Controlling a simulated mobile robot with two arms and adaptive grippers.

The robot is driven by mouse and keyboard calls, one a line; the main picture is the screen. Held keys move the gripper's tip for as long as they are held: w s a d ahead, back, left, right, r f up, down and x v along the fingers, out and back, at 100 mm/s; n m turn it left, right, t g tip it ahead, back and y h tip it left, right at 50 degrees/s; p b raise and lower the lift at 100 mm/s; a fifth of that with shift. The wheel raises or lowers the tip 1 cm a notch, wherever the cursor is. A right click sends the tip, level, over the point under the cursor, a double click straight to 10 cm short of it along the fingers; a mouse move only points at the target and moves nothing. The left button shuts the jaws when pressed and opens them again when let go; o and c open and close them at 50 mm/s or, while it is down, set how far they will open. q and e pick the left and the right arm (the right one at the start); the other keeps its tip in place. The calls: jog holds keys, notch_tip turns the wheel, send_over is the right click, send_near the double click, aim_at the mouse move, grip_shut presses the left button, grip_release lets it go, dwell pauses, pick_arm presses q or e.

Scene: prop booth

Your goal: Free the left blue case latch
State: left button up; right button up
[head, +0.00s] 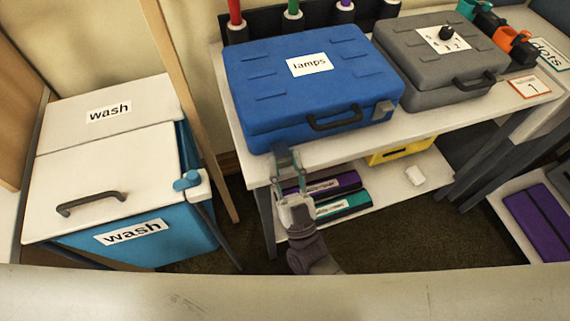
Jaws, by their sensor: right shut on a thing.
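The blue case (290,75) labelled "lamps" lies closed on the white table, its dark handle (335,118) at the front. Its right latch (383,108) is a grey block at the right front corner. My right gripper (287,163) reaches up from below to the left front corner. It is shut on the left latch, which its fingers mostly cover. Whether that latch is up or down I cannot tell. My left gripper is not in view.
A grey case (440,50) stands close right of the blue one. A yellow crate (400,152) and several flat boxes lie on the shelf below. The "wash" bin (105,180) stands left. A pale ledge (280,295) crosses the front.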

grip_shut()
jog(key=o, duration=1.1)
grip_release()
jog(key=shift+o, duration=0.2)
jog(key=v, duration=1.2)
notch_tip(320, 180, down, 12)
jog(key=w+n+g+p, duration=0.2)
jog(key=w+g, duration=0.1)
jog(key=g, duration=0.3)
jog(key=s+d+f+g+h+p, duration=0.1)
jog(key=s+d+f+g+h, duration=0.2)
jog(key=f, duration=0.5)
jog(key=s+d+f+g+p, duration=0.1)
jog(key=s+d+f+g, duration=0.3)
jog(key=f, duration=0.4)
jog(key=s+d+f+m+g+h, duration=0.1)
jog(key=s+d+f+g, duration=0.2)
jog(key=s, duration=0.3)
jog(key=s+d+f+m+g+h+p, duration=0.1)
jog(key=s+d+f+g+h, duration=0.1)
jog(key=s+d+f+g, duration=0.2)
jog(key=s+d+f+m+g+h, duration=0.1)
jog(key=s+d+f, duration=0.4)
jog(key=s, duration=0.5)
jog(key=d+g+h, duration=0.1)
jog(key=g, duration=0.1)
jog(key=shift+s+d+f+g+p, duration=0.2)
jog(key=shift+s+d+g+p, duration=0.05)
jog(key=shift+d+g+p, duration=0.15)
